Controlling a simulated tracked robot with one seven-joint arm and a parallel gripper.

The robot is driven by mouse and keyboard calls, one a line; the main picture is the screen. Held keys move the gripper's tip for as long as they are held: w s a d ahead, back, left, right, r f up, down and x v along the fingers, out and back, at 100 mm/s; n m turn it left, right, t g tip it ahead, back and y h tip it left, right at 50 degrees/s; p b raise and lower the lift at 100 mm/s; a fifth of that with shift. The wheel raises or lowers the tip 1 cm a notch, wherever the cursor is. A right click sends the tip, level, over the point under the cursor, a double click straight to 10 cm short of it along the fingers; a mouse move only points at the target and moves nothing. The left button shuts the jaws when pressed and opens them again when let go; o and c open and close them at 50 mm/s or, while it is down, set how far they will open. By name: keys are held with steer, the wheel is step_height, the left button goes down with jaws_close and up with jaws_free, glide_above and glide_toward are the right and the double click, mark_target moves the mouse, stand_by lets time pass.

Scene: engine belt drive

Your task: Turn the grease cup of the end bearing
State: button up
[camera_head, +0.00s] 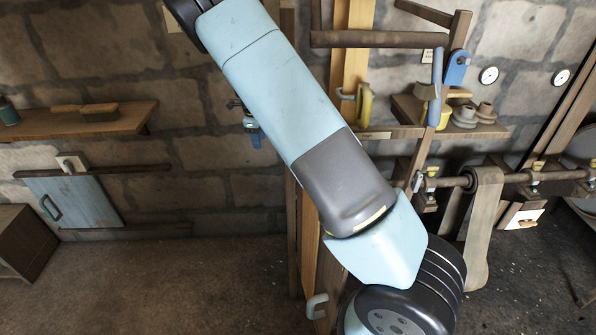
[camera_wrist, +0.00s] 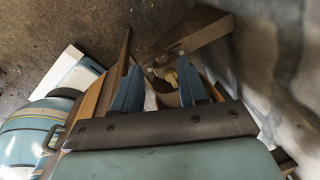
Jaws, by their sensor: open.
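In the head view a dark shaft runs along the wall at right, with a bearing (camera_head: 425,188) near my arm and another bearing (camera_head: 536,180) further right. Each has a small yellow cup on top, the near cup (camera_head: 432,170) and the far cup (camera_head: 538,165). I cannot tell which is the end bearing. My gripper (camera_wrist: 160,61) shows in the wrist view with its two blue fingers apart. A small yellowish piece (camera_wrist: 171,77) shows between the fingers, beyond them; I cannot tell whether it is a grease cup.
A belt (camera_head: 483,215) hangs over the shaft. A shelf with stepped pulleys (camera_head: 465,115) is above it. Wooden posts (camera_head: 352,60) stand behind my arm. In the wrist view a brown beam (camera_wrist: 190,32) lies close beyond the fingers. Open floor (camera_head: 170,285) lies at left.

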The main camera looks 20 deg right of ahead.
steer(key=s+d+f+n+g+h, duration=0.2)
steer(key=d+f+n+h, duration=0.15)
steer(key=d, duration=0.45)
steer(key=x, duration=1.2)
steer(key=shift+d+f, duration=0.1)
steer(key=shift+f, duration=0.3)
steer(key=c, duration=0.7)
